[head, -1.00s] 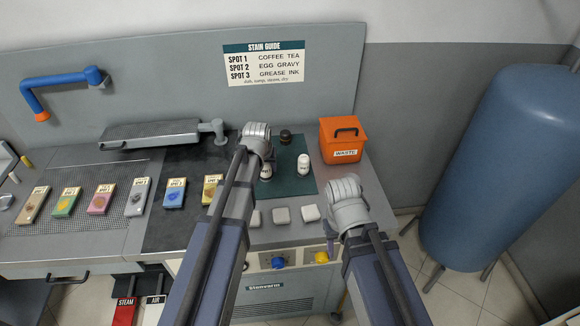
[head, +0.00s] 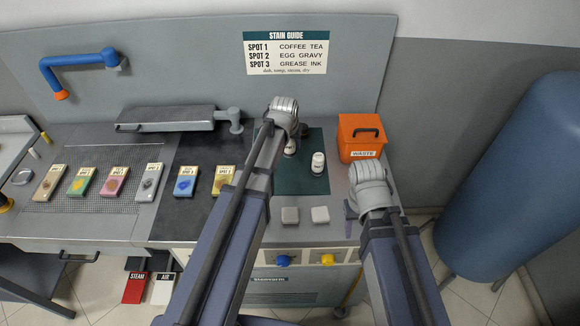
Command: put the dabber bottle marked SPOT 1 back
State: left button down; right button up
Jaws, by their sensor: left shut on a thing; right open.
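My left gripper (head: 288,128) is over the dark green mat (head: 300,180), its fingers mostly hidden by its own wrist. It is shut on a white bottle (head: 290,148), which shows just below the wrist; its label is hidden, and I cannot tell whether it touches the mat. A second white dabber bottle (head: 318,163) stands upright on the mat to the right, its label too small to read. My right gripper (head: 366,198) is at the right front of the counter, apart from the bottles; its fingers are hardly visible.
An orange waste bin (head: 360,138) stands right of the mat. Several stain cards (head: 115,181) lie to the left. A stain guide (head: 286,53) hangs behind. A blue tank (head: 510,180) stands at the far right.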

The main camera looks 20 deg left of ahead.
pick_arm(q)
notch_tip(320, 180, down, 10)
jog(key=b, duration=0.9)
jog(key=shift+r, duration=0.3)
jog(key=c, duration=0.8)
grip_release()
jog(key=shift+f, duration=0.2)
jog(key=o, duration=0.5)
jog(key=shift+r, duration=0.15)
